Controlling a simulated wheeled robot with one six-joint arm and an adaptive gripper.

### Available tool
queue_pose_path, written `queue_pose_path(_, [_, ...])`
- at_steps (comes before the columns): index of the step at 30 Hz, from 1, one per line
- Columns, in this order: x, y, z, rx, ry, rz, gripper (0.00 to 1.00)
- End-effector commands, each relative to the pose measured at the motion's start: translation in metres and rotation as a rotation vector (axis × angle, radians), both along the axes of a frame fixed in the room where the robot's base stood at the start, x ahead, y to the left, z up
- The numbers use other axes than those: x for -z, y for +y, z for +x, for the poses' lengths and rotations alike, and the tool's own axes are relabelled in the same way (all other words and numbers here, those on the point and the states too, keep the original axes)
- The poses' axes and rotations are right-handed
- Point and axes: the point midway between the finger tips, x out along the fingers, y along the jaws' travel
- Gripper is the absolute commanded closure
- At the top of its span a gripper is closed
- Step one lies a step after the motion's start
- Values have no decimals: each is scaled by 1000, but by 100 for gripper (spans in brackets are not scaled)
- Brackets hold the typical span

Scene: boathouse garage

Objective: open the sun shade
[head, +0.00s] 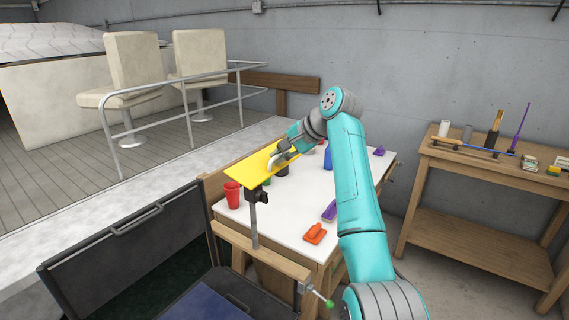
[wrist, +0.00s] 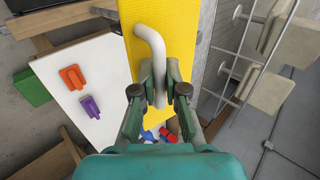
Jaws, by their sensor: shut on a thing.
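The sun shade is a yellow panel (head: 246,176) on a post (head: 254,220) clamped at the front edge of the white-topped workbench (head: 295,200). The panel lies nearly flat above the bench top. It also fills the upper middle of the wrist view (wrist: 196,45). A bent white handle (wrist: 150,38) stands on the panel. My gripper (wrist: 160,85) is shut on the straight part of this handle. In the head view my gripper (head: 283,152) is at the panel's far right end, and the fingertips are hard to make out.
A red cup (head: 232,195), an orange clamp-like tool (head: 315,233) and a purple one (head: 329,211) stand on the bench. An open dark case (head: 130,250) is at the front left. A wooden side table (head: 480,160) with small things stands right. A railing (head: 180,112) runs behind.

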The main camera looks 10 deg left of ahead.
Motion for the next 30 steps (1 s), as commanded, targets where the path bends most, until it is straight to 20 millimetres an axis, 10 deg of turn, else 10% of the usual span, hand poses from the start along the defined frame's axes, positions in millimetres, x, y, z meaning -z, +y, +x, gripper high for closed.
queue_pose_path(19, [-18,8,2,-2,67,-193,100])
queue_pose_path(22, [-17,7,2,-2,68,-194,67])
queue_pose_path(30, [-18,6,2,-1,68,-193,67])
